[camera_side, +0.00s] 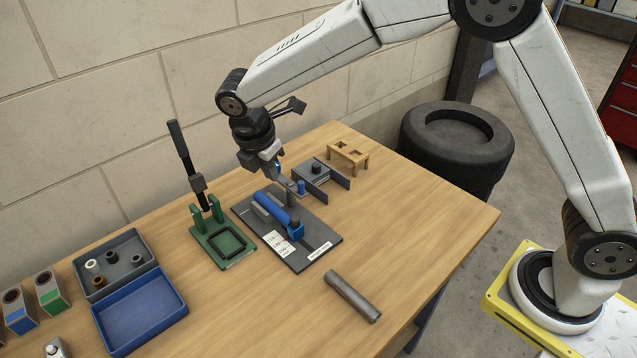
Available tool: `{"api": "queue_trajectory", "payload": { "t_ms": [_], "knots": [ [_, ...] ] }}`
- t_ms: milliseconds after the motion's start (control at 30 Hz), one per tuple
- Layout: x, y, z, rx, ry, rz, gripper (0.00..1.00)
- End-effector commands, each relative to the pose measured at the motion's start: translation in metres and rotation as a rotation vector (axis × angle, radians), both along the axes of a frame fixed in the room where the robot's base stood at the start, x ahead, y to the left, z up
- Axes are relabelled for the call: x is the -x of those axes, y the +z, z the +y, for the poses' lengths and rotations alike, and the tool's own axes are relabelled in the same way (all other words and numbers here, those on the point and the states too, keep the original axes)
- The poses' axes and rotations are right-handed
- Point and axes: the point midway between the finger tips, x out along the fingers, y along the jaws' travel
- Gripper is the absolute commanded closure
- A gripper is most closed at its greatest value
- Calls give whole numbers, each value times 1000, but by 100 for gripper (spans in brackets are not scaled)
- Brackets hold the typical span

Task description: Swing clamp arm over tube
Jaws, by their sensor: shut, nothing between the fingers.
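A dark fixture plate (318,238) lies on the wooden table with white labels on it. A blue cylinder-like piece (272,208) lies along the plate beside grey blocks, with a blue block (296,231) at its near end. I cannot tell for sure which part is the clamp arm. A loose grey tube (352,296) lies on the table in front of the plate, apart from it. My gripper (286,182) is shut and empty, pointing down at the far end of the plate. Its fingertips are small and partly merge with the parts behind, so contact cannot be told.
A green press with an upright lever (222,245) stands left of the plate. A grey fixture (320,176) with a blue knob and a wooden stand (348,155) are at the back right. A grey bin (115,262) and blue bin (140,308) sit left.

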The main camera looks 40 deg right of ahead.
Motion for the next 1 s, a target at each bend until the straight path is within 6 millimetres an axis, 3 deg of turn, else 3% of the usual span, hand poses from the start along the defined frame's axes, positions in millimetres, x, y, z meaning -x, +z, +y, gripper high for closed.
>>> {"api": "queue_trajectory", "payload": {
  "t_ms": [667, 1000],
  "knots": [
    [-4, -92, -23, 1, -2, 3, 100],
    [-11, -88, -57, -1, -2, 0, 100]
  ]
}}
